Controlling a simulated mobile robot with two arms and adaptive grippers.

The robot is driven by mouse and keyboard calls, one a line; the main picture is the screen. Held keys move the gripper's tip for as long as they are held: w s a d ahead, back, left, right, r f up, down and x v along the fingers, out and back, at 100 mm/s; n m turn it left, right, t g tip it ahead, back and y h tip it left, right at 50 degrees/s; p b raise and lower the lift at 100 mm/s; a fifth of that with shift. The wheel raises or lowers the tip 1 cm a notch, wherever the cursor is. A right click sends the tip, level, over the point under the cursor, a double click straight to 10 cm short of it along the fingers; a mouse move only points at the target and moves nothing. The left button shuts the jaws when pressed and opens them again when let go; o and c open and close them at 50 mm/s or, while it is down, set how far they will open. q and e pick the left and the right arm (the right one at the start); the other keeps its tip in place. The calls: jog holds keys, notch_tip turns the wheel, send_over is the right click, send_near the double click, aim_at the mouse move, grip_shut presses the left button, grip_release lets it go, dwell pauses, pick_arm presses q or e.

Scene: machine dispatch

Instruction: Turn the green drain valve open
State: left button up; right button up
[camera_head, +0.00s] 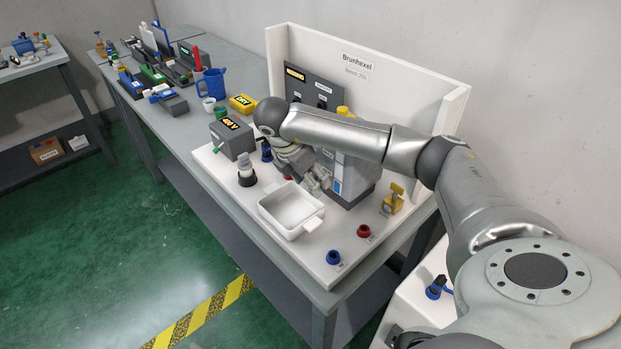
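My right arm reaches in from the right across the bench. Its gripper (322,186) points down in front of the grey machine (352,178), above the back edge of the white tray (291,214). The fingers are small and partly overlapped by the arm, so whether they are open or shut is unclear. I cannot make out a green drain valve on the machine; the arm and gripper cover part of its front. A small green piece (217,149) shows at the left side of a dark box with a yellow label (231,137). My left gripper is not in view.
A yellow valve-like part (394,197), a red knob (364,231) and a blue knob (333,257) stand on the white base at right. A black-based fitting (246,174) stands left of the tray. A white panel (375,75) rises behind. Tools crowd the bench's far end.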

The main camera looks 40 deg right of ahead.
jog(key=shift+w+a+r+g, duration=0.1)
jog(key=shift+w+r+g, duration=0.15)
jog(key=shift+g, duration=0.65)
jog(key=shift+w+r+n+g+p, duration=0.3)
jog(key=shift+g+p, duration=0.5)
jog(key=shift+p, duration=0.4)
jog(key=shift+w+f+g+h+p, duration=0.15)
jog(key=shift+g+h+p, duration=0.15)
jog(key=shift+g+p, duration=0.35)
jog(key=shift+w+n+g, duration=0.1)
jog(key=shift+n+g, duration=0.2)
jog(key=shift+g, duration=0.05)
jog(key=shift+w+g, duration=0.15)
jog(key=shift+g, duration=0.25)
jog(key=o, duration=1)
